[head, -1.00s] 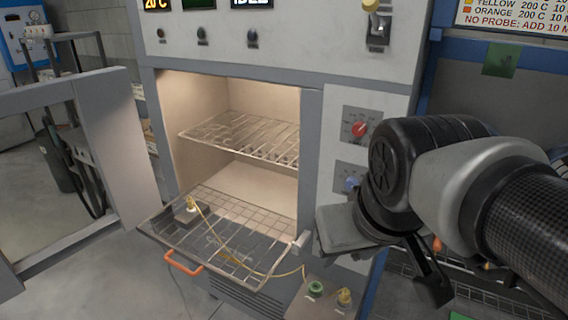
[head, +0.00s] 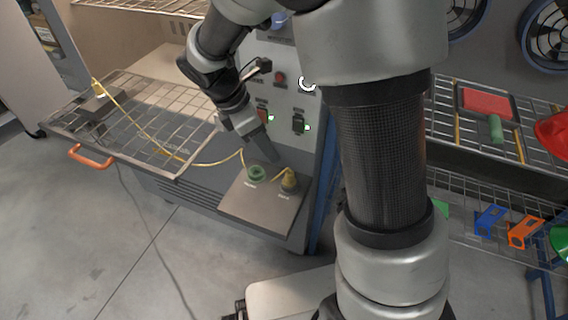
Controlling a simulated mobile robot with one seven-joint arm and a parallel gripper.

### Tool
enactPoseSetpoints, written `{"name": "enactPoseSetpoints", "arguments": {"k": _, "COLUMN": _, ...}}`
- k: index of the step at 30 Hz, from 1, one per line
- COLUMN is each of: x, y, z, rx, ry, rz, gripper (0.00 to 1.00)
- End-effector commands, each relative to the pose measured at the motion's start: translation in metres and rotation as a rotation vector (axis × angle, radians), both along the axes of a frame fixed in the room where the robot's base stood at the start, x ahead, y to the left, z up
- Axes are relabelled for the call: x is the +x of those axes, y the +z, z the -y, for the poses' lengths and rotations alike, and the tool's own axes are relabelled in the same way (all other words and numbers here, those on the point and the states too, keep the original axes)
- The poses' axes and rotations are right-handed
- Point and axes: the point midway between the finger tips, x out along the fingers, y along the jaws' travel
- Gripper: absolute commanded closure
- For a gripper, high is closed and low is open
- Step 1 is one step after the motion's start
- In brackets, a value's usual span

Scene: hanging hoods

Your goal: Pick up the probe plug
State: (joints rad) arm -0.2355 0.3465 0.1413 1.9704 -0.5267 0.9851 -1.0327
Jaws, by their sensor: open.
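The yellow probe plug (head: 289,180) stands upright on a small metal shelf (head: 262,209) at the oven's front right. A green round fitting (head: 256,174) stands beside it on the left. A thin yellow cable (head: 205,164) runs from a fitting on the wire tray toward the shelf; part of it is hidden near my gripper. My gripper (head: 268,157) points down just above and behind the green fitting, up and left of the plug. It is open and empty, but its finger gap is hard to see from this side.
The wire tray (head: 60,126) with an orange handle (head: 90,157) juts out of the oven at left. A control panel (head: 282,104) is close behind my gripper. A wire rack (head: 470,185) with coloured items stands at right. My arm blocks the middle right.

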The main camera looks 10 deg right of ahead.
Motion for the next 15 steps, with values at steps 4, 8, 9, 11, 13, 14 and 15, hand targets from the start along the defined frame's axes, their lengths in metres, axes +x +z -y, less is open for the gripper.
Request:
{"name": "enactPoseSetpoints", "arguments": {"k": 4, "x": 0.001, "y": -0.036, "z": 0.014, "rx": 0.000, "ry": -0.003, "rz": -0.003, "gripper": 0.58}}
{"name": "enactPoseSetpoints", "arguments": {"k": 8, "x": 0.003, "y": -0.061, "z": 0.025, "rx": 0.000, "ry": -0.005, "rz": -0.002, "gripper": 0.58}}
{"name": "enactPoseSetpoints", "arguments": {"k": 9, "x": 0.003, "y": -0.068, "z": 0.028, "rx": 0.000, "ry": -0.005, "rz": -0.002, "gripper": 0.58}}
{"name": "enactPoseSetpoints", "arguments": {"k": 11, "x": 0.004, "y": -0.076, "z": 0.031, "rx": 0.001, "ry": -0.005, "rz": -0.001, "gripper": 0.58}}
{"name": "enactPoseSetpoints", "arguments": {"k": 13, "x": 0.005, "y": -0.084, "z": 0.035, "rx": 0.000, "ry": -0.004, "rz": 0.000, "gripper": 0.58}}
{"name": "enactPoseSetpoints", "arguments": {"k": 14, "x": 0.005, "y": -0.086, "z": 0.036, "rx": 0.000, "ry": -0.004, "rz": 0.000, "gripper": 0.58}}
{"name": "enactPoseSetpoints", "arguments": {"k": 15, "x": 0.005, "y": -0.088, "z": 0.037, "rx": 0.000, "ry": -0.005, "rz": 0.000, "gripper": 0.58}}
